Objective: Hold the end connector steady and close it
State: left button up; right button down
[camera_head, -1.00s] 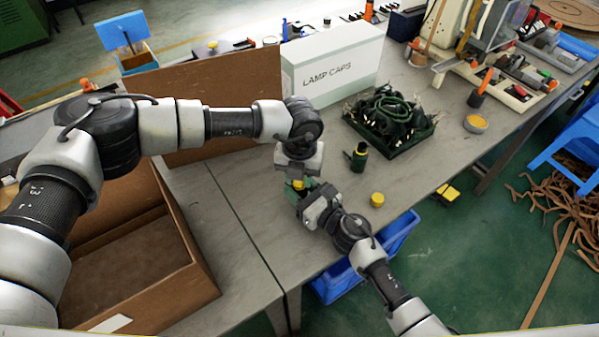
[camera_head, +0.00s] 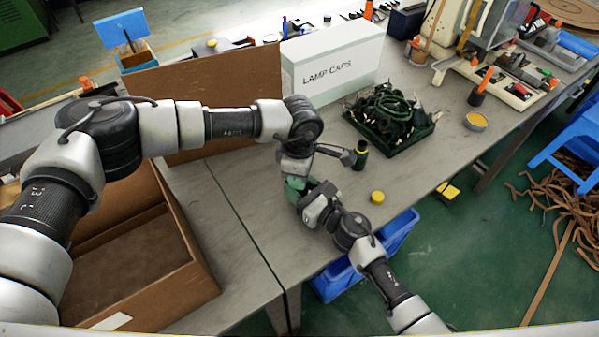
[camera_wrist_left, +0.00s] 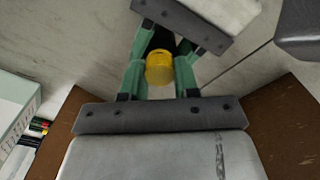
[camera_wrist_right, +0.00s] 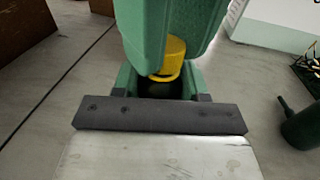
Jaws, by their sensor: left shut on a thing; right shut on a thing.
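The end connector has a yellow cap (camera_wrist_left: 160,68) and a black body (camera_wrist_left: 164,41). It is between my two grippers above the table, largely hidden in the head view. In the left wrist view my left gripper (camera_wrist_left: 158,72) has its green fingers on either side of the yellow cap and is shut on it. In the right wrist view my right gripper (camera_wrist_right: 160,85) is shut on the black body, below the yellow cap (camera_wrist_right: 168,58). In the head view, left gripper (camera_head: 296,184) and right gripper (camera_head: 307,194) meet closely.
A dark bottle-shaped connector (camera_head: 360,155) stands on the grey table (camera_head: 262,210), with a loose yellow cap (camera_head: 377,197) near it. Behind are a green tray (camera_head: 412,146) of black cables and a LAMP CAPS box (camera_head: 335,68). An open cardboard box (camera_head: 195,255) is at left.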

pick_arm(q)
jog(key=m, duration=0.9)
jog(key=shift+m, duration=0.4)
jog(key=m, duration=0.3)
jog(key=shift+m, duration=0.4)
jog(key=m, duration=0.5)
jog(key=shift+m, duration=0.4)
jog(key=m, duration=0.3)
jog(key=shift+m, duration=0.4)
jog(key=m, duration=0.3)
jog(key=shift+m, duration=0.3)
jog(key=o, duration=0.9)
